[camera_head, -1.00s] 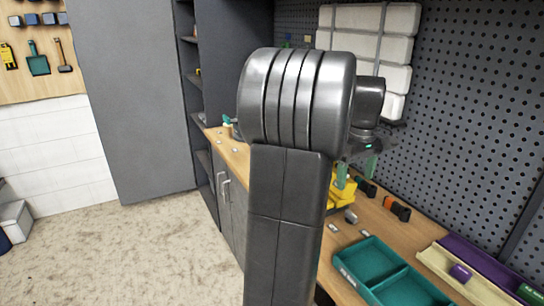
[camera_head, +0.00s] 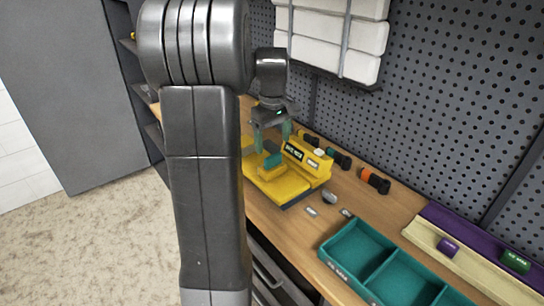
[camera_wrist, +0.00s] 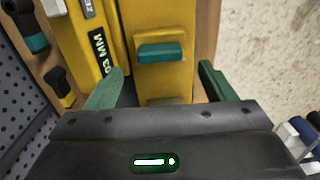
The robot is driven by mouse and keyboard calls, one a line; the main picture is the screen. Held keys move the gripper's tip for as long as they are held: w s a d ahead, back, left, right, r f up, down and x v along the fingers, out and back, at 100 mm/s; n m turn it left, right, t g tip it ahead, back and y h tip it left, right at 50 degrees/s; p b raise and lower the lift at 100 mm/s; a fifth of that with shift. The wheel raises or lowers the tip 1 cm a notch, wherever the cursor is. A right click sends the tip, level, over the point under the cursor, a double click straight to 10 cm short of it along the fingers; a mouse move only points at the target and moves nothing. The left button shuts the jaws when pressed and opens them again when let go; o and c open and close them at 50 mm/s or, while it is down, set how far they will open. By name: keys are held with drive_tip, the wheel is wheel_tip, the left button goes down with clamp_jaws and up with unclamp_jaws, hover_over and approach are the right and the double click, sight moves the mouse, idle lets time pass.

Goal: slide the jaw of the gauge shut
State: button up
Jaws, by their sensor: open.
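The yellow gauge (camera_head: 300,172) stands on the wooden bench, with a dark lettered label on its upright side. It fills the upper middle of the wrist view (camera_wrist: 180,18). A small teal block (camera_head: 273,160), which looks like the grip of its sliding jaw, sits on the yellow part; it shows in the wrist view (camera_wrist: 161,52) too. My gripper (camera_head: 272,138) is above the gauge, with its green fingers apart and pointing down. In the wrist view, the teal block lies between the fingertips with space on both sides, and I see no contact. The jaw's gap cannot be made out.
A teal divided tray (camera_head: 370,268) is at the front of the bench. Small metal pieces (camera_head: 329,197) lie beside the gauge. Dark-handled tools (camera_head: 375,181) lie along the pegboard (camera_head: 430,110). A purple and cream rack (camera_head: 470,245) is at the right.

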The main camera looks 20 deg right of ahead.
sight(273, 156)
wheel_tip(273, 156, down, 6)
drive_tip(key=shift+f, duration=0.25)
